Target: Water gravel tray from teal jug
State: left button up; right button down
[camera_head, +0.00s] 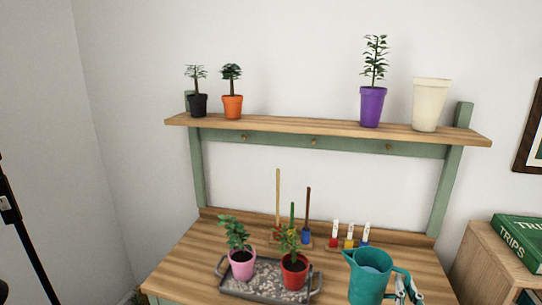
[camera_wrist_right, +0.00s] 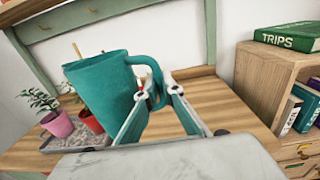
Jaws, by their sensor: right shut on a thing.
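The teal jug (camera_head: 366,283) is at the front right of the wooden bench in the head view, its mouth up and a pale blue-grey surface inside. It is large in the right wrist view (camera_wrist_right: 100,92). My right gripper (camera_head: 402,287) is shut on the jug's handle, with a finger on each side in the wrist view (camera_wrist_right: 157,92). The jug's base is hidden. The gravel tray (camera_head: 267,279), grey with handles, lies left of the jug. A pink pot (camera_head: 242,265) and a red pot (camera_head: 294,273), each with a plant, stand in it. My left gripper is not in view.
Behind the tray stand upright tools (camera_head: 278,200) and small coloured bottles (camera_head: 349,240). A shelf (camera_head: 300,126) above holds several pots. A wooden cabinet (camera_head: 485,262) with a green book (camera_head: 520,240) stands at right. The bench left of the tray is clear.

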jog(key=s+a+y, duration=0.1)
jog(key=s, duration=0.1)
jog(key=s+a+f+n+y, duration=0.1)
jog(key=s+a, duration=0.1)
jog(key=s+a+f+n+y, duration=0.1)
jog(key=a, duration=0.1)
jog(key=shift+s+a+y, duration=0.1)
jog(key=shift+s+y, duration=0.3)
